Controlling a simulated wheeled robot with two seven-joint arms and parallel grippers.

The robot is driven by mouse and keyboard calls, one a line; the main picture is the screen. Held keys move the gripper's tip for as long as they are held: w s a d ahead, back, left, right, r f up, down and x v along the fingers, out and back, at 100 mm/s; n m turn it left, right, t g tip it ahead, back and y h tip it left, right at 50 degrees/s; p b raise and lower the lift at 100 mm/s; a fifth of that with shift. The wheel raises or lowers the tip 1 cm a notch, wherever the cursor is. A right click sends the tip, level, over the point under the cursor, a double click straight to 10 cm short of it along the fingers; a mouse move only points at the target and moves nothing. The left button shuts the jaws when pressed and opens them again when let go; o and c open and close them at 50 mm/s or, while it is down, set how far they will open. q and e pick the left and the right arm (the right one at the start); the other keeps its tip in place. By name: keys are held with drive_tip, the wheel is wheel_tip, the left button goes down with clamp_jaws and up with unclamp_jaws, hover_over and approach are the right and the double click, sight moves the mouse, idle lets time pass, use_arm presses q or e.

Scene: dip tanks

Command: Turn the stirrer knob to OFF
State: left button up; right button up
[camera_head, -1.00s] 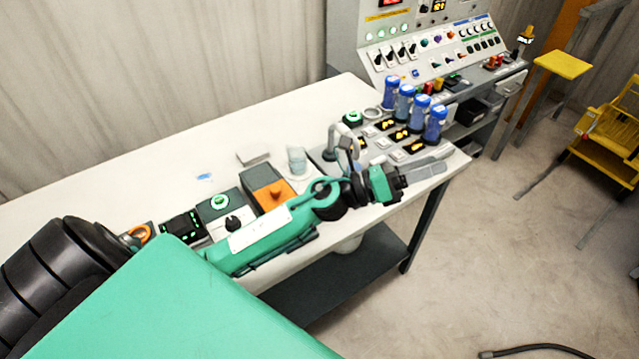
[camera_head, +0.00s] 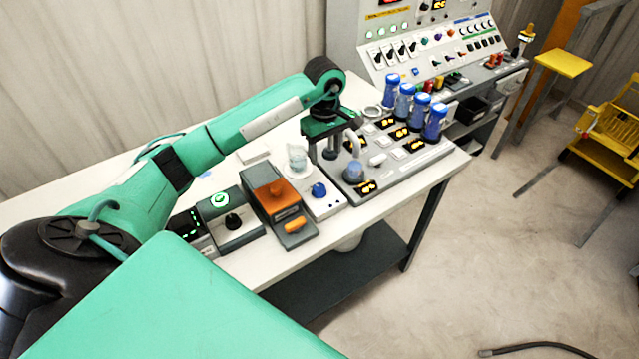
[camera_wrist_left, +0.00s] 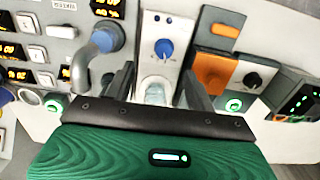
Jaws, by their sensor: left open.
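The stirrer (camera_head: 328,207) is a white unit on the table with a blue knob (camera_head: 319,189) at its front. A clear beaker (camera_head: 297,160) stands on its plate. My left gripper (camera_head: 331,158) points down, open and empty, above and just behind the knob, to the right of the beaker. In the left wrist view the blue knob (camera_wrist_left: 164,49) shows beyond and between the two fingers, apart from them. The beaker (camera_wrist_left: 156,94) shows nearer, partly hidden by the gripper body. Which way the knob points is too small to tell. My right gripper is not in view.
An orange-topped grey box (camera_head: 270,193) and a box with a black knob (camera_head: 232,222) stand left of the stirrer. A grey panel (camera_head: 415,165) with displays, a curved pipe and several blue-capped bottles is on the right. The table's front edge is close by.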

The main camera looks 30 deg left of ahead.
sight(319, 187)
use_arm(q)
drive_tip(key=shift+y, duration=0.3)
drive_tip(key=f+p, duration=0.1)
drive_tip(key=f, duration=0.3)
drive_tip(key=a+f+p, duration=0.1)
drive_tip(key=f+p, duration=0.1)
drive_tip(key=f, duration=0.2)
drive_tip(key=f+p, duration=0.1)
drive_tip(key=f, duration=0.3)
drive_tip(key=shift+s+a+f+p, duration=0.1)
drive_tip(key=shift+s+a+p, duration=0.15)
drive_tip(key=shift+p, duration=0.1)
drive_tip(key=shift+f, duration=0.55)
drive_tip(key=c, duration=1)
drive_tip(key=shift+o, duration=0.2)
